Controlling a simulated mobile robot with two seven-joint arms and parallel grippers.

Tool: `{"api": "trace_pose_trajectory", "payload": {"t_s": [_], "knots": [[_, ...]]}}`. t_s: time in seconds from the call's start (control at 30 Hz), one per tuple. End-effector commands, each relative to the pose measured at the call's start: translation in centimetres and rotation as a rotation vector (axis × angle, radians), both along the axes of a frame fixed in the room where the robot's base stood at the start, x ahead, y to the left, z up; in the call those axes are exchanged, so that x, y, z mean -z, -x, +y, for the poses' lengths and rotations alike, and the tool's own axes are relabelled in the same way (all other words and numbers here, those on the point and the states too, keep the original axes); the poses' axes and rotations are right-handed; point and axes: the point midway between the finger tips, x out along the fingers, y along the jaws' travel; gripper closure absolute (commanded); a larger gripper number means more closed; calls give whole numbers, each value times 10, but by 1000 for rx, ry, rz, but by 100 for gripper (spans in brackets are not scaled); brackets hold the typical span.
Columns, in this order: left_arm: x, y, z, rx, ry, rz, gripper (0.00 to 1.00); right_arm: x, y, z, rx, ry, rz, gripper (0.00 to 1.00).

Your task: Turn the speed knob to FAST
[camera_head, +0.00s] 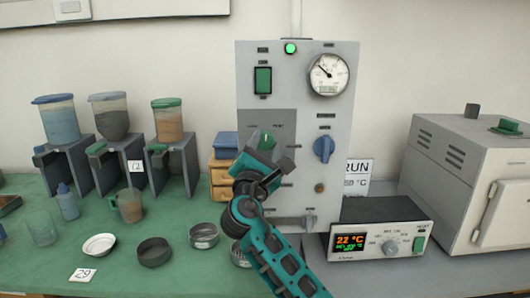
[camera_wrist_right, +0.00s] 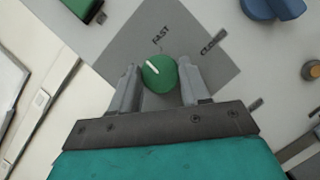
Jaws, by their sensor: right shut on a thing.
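The green speed knob (camera_wrist_right: 160,73) sits on a dark grey panel of the upright control box. It also shows in the head view (camera_head: 267,139), just above my right gripper. A label reading FAST (camera_wrist_right: 160,35) is above the knob in the wrist view, and another label (camera_wrist_right: 213,45) is to its right, partly hard to read. The knob's white mark slants toward the upper left in the wrist view. My right gripper (camera_wrist_right: 160,88) has one finger on each side of the knob and is shut on it. My left gripper is not in view.
The control box (camera_head: 343,100) also carries a green switch (camera_head: 263,80), a dial gauge (camera_head: 328,75) and a blue knob (camera_head: 324,149). A temperature controller (camera_head: 382,240) and a furnace (camera_head: 455,170) stand to the right. Hoppers, dishes and beakers stand on the green mat (camera_head: 120,265) at left.

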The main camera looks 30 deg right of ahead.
Motion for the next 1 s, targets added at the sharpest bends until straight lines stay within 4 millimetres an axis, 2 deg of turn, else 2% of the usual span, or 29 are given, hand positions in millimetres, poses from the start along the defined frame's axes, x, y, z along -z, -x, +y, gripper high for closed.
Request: {"api": "trace_pose_trajectory", "payload": {"t_s": [0.5, 1.0], "knots": [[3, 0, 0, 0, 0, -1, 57, -2, -1, 2, 1, -412, -247, 85], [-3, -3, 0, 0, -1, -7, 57, -3, -2, 2, 0, -629, -381, 85]]}}
